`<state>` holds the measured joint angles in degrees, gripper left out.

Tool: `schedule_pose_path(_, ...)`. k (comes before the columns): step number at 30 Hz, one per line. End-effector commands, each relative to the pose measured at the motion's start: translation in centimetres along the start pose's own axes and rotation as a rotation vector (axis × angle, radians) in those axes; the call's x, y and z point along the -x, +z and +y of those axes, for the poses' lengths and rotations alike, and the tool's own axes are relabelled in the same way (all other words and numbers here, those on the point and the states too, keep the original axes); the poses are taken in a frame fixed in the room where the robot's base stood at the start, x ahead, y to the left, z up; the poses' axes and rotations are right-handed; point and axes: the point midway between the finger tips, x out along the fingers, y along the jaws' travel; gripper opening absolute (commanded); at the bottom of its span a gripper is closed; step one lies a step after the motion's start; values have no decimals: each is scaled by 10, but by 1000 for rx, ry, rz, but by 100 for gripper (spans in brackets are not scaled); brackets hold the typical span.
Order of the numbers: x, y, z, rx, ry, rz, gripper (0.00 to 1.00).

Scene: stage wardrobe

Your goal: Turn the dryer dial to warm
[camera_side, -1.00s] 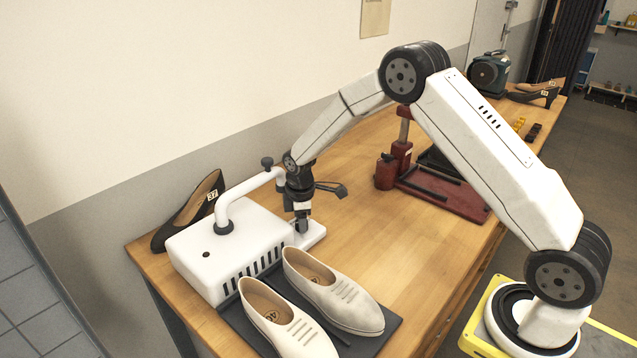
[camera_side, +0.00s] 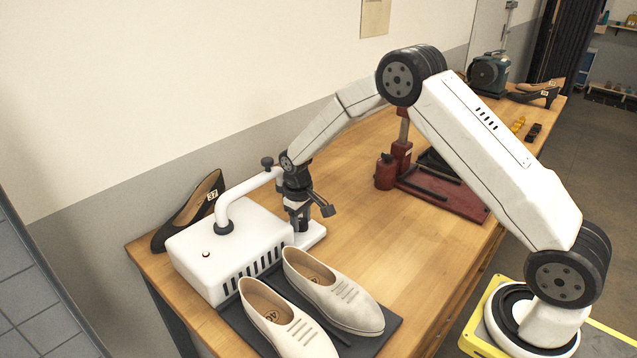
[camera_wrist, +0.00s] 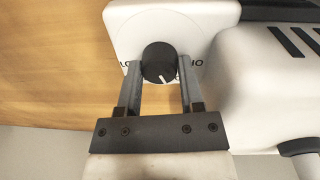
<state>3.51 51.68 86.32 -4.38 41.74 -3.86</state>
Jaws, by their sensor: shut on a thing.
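The white shoe dryer (camera_side: 222,262) sits on the bench with its slotted side facing the shoes. A small spot (camera_side: 206,254) on its top shows red. Its dark round dial (camera_wrist: 158,62) stands on a white plate (camera_wrist: 122,18) that sticks out beside the body. My gripper (camera_wrist: 159,68) is shut on the dial, one finger on each side. The dial's white pointer line points down and slightly right in the wrist view. Partly covered lettering shows left and right of the dial; any mark beneath is hidden. In the side view my gripper (camera_side: 300,224) hides the dial.
A pale shoe pair (camera_side: 338,300) lies on a dark mat (camera_side: 388,333) in front of the dryer. A black shoe (camera_side: 185,215) leans behind it. A white pipe (camera_side: 245,187) rises close to my gripper. A red stand (camera_side: 445,190) is further back. Bare bench lies between.

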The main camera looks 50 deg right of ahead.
Motion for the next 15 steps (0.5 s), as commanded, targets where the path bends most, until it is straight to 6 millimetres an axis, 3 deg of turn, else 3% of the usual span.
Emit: schedule_pose_path(15,1,-1,1,-488,1,-25,0)
